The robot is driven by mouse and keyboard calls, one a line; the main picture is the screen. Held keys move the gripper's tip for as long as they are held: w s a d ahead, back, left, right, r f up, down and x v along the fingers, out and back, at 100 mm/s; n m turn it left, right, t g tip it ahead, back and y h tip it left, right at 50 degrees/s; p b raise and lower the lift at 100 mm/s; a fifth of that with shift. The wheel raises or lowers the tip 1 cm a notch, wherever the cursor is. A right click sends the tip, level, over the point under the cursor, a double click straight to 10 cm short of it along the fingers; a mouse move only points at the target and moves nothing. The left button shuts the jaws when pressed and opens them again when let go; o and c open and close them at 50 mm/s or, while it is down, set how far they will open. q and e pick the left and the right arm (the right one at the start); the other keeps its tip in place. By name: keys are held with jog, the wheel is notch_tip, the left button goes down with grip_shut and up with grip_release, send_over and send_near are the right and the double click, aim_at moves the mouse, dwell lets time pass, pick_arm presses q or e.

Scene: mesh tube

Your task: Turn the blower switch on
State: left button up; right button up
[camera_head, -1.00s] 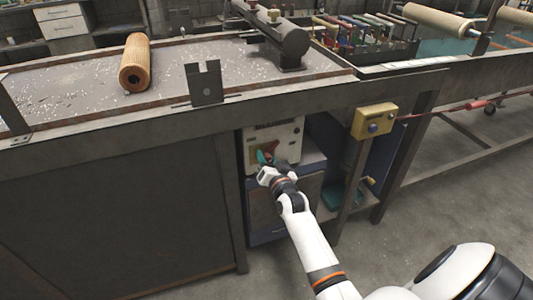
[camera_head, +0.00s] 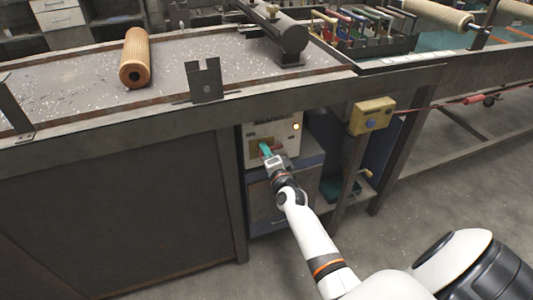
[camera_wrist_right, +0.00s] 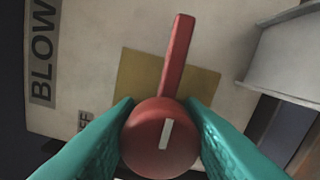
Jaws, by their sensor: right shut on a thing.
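The blower switch is a red rotary knob (camera_wrist_right: 150,150) with a long lever and a white mark, on a yellow plate (camera_wrist_right: 138,78). In the right wrist view its lever points up the picture. My right gripper (camera_head: 267,150) is shut on the knob, one teal finger on each side. In the head view the gripper hides the knob. The knob is on the front of a cream control box (camera_head: 285,138) under the bench. A small lamp (camera_head: 297,127) on the box glows yellow. My left gripper is not in view.
A "BLOW..." label (camera_wrist_right: 42,55) is partly visible beside the plate. The bench edge (camera_head: 130,123) overhangs the box. A yellow button box (camera_head: 372,116) on a post stands close to the right. A mesh tube (camera_head: 135,57) lies on the bench.

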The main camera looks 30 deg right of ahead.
jog(key=shift+m, duration=0.3)
jog(key=o, duration=1)
